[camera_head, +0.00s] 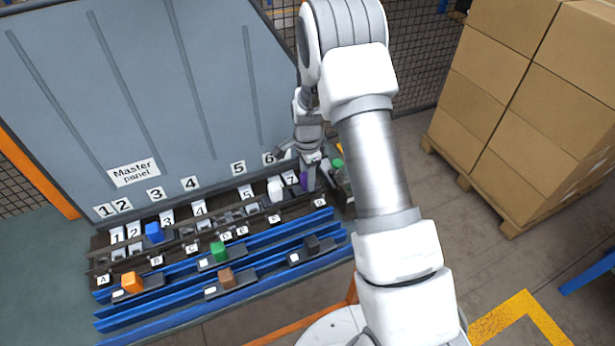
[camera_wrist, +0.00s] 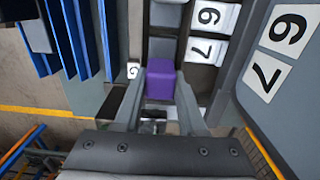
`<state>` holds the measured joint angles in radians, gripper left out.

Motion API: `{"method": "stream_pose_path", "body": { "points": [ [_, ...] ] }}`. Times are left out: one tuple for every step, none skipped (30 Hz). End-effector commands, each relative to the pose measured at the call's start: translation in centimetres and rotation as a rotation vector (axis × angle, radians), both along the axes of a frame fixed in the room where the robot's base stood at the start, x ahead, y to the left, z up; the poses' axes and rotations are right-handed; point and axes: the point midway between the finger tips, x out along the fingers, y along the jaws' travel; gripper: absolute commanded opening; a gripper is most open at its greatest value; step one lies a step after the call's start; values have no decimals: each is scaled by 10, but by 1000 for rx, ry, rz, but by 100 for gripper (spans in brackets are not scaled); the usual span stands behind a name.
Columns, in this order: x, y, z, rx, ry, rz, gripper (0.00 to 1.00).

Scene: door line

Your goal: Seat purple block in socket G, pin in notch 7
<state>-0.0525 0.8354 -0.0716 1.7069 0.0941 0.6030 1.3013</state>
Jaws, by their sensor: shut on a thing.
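The purple block (camera_wrist: 160,82) is between the two fingers of my gripper (camera_wrist: 160,97) in the wrist view, and the gripper is shut on it. In the head view, my gripper (camera_head: 309,170) and the purple block (camera_head: 304,180) are at the right end of the rail. The socket label G (camera_wrist: 133,70) is just left of the block in the wrist view. The white notch 7 tile (camera_wrist: 203,50) is to its upper right. The block hides the socket and its own pin, so I cannot tell whether it is seated.
Blue (camera_head: 154,232) and white (camera_head: 275,190) blocks stand along the rail. Orange (camera_head: 132,281), green (camera_head: 218,251), brown (camera_head: 227,278) and black (camera_head: 311,243) blocks lie on the blue front racks. The Master panel (camera_head: 135,172) rises behind. Cardboard boxes (camera_head: 535,90) stand at the right.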

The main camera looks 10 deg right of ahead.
Motion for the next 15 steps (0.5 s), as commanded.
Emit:
{"method": "stream_pose_path", "body": {
  "points": [
    [1,0,1,0,-2,0,45],
    [1,0,1,0,-2,0,50],
    [1,0,1,0,-2,0,58],
    [1,0,1,0,-2,0,63],
    [1,0,1,0,-2,0,68],
    [1,0,1,0,-2,0,75],
    [0,0,0,0,-1,0,75],
    [0,0,0,0,-1,0,75],
    [0,0,0,0,-1,0,75],
    [0,0,0,0,-1,0,75],
    [0,0,0,0,-1,0,75],
    [0,0,0,0,-1,0,75],
    [0,0,0,0,0,0,75],
    [0,0,0,0,0,0,75],
    [0,0,1,0,0,0,75]
  ]
}}
